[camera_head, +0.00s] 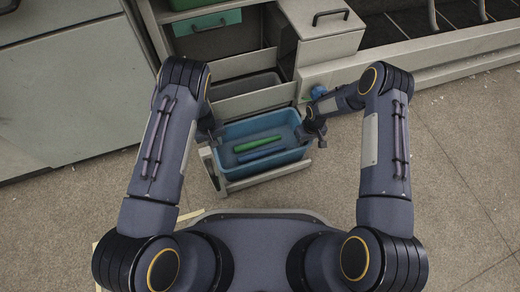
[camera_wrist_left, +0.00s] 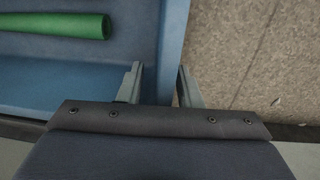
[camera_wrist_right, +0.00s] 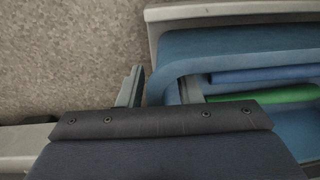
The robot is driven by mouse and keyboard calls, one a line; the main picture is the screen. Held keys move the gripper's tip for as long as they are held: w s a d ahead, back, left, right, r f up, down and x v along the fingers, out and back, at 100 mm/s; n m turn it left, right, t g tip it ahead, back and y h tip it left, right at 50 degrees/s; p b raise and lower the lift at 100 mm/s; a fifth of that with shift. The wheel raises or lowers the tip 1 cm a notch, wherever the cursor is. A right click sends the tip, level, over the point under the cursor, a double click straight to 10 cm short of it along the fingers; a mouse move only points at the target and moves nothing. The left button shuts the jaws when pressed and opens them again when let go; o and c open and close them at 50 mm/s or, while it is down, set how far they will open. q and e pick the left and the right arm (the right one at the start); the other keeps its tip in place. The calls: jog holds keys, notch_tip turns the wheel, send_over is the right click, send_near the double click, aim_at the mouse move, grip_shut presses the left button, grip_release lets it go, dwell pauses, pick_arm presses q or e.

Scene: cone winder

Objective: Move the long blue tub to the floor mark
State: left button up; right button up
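The long blue tub (camera_head: 235,172) sits in a pulled-out low drawer, with a green rod (camera_head: 257,143) and a blue rod (camera_head: 261,153) inside. My left gripper (camera_head: 213,135) is at the tub's left end. In the left wrist view its fingers (camera_wrist_left: 158,85) stand apart on either side of the tub wall (camera_wrist_left: 172,40). My right gripper (camera_head: 312,133) is at the right end. In the right wrist view its fingers (camera_wrist_right: 160,88) stand apart with the tub's rim (camera_wrist_right: 200,65) between them. A pale yellow strip (camera_head: 97,268) on the floor, perhaps the mark, shows partly beside my base.
The drawer's front edge (camera_head: 270,180) runs along the near side of the tub. A small blue object (camera_head: 318,91) lies beyond the right gripper. Floor at right is clear.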

pick_arm(q)
jog(key=shift+f, duration=0.6)
pick_arm(e)
jog(key=shift+f, duration=0.6)
pick_arm(q)
grip_shut()
pick_arm(e)
grip_shut()
